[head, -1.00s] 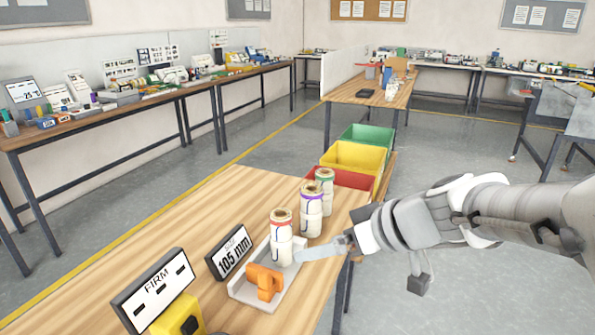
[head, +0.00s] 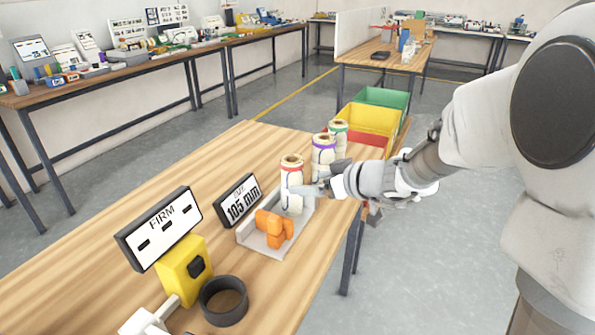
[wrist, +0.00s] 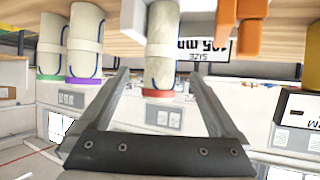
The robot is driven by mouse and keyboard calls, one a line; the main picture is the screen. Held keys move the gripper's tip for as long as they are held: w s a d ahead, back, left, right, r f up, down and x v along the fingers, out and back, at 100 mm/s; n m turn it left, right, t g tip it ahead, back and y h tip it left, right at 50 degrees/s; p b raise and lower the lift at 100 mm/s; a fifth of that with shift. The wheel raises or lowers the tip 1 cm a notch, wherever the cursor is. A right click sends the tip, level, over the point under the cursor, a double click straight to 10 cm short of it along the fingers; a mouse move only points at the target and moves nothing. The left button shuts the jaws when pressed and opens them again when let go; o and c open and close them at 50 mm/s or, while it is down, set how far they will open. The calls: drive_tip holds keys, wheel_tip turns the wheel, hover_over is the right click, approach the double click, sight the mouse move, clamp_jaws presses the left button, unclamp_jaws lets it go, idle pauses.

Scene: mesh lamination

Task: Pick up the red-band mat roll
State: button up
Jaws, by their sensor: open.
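The red-band mat roll (head: 291,179) stands upright on the table, a cream cylinder with a red band near its top and a blue line down its side. My gripper (head: 308,190) is at its right side, level with its middle, with the fingers pointing towards it. In the wrist view, which is upside down, my gripper (wrist: 160,76) is open and the red-band roll (wrist: 164,45) shows between the two fingers. I cannot tell how deep it sits between them. The purple-band roll (head: 323,150) and green-band roll (head: 338,130) stand behind it.
A grey tray (head: 283,249) holds an orange tool (head: 273,229) just in front of the red-band roll. A "105 mm" sign (head: 238,200), a FIRM sign (head: 160,228), a yellow device (head: 183,270) and a dark ring (head: 223,302) stand nearer. Bins (head: 367,121) lie beyond.

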sight(299, 180)
drive_tip(key=shift+r+x, duration=0.2)
drive_tip(key=shift+x, duration=3.7)
drive_tip(key=shift+a, duration=0.15)
drive_tip(key=shift+c, duration=0.3)
clamp_jaws()
drive_tip(key=shift+r, duration=0.1)
